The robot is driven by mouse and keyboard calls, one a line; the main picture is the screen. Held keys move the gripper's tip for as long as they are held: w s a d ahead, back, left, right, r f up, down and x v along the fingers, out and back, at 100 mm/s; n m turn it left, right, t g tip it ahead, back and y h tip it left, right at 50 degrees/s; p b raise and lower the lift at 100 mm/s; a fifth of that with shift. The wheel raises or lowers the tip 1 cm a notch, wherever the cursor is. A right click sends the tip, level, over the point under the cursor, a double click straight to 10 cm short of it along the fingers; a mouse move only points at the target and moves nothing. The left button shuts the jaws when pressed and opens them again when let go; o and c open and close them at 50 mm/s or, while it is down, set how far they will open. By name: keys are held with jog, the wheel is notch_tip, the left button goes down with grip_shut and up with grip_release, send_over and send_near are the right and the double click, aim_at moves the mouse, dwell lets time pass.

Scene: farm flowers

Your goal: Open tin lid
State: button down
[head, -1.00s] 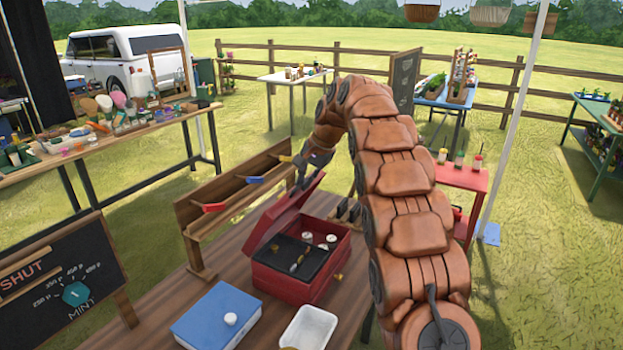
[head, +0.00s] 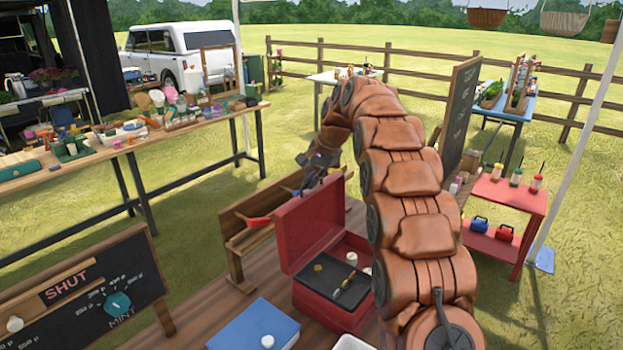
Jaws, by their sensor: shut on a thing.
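The red tin (head: 325,310) stands on the wooden table, with a dark inner tray (head: 330,280) holding a few small items. Its red lid (head: 308,222) is hinged up and stands steeply open on the left side of the tin. My gripper (head: 313,184) is at the lid's upper edge, shut on it. The fingertips are small and partly hidden behind the lid. My arm covers the right part of the tin.
A wooden rack (head: 245,245) with coloured-handled tools stands close behind the lid. A blue box (head: 250,328) with a white knob is in front of the tin. A chalkboard (head: 85,290) stands at left, and a red side table (head: 508,193) at right.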

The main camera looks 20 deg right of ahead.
jog(key=shift+w+a+r, duration=0.1)
jog(key=shift+w+a, duration=0.05)
jog(key=shift+a, duration=0.1)
jog(key=shift+d, duration=0.1)
jog(key=c, duration=1.2)
grip_release()
jog(key=shift+c, duration=0.2)
jog(key=v, duration=1.2)
jog(key=shift+d, duration=0.1)
jog(key=shift+c, duration=0.4)
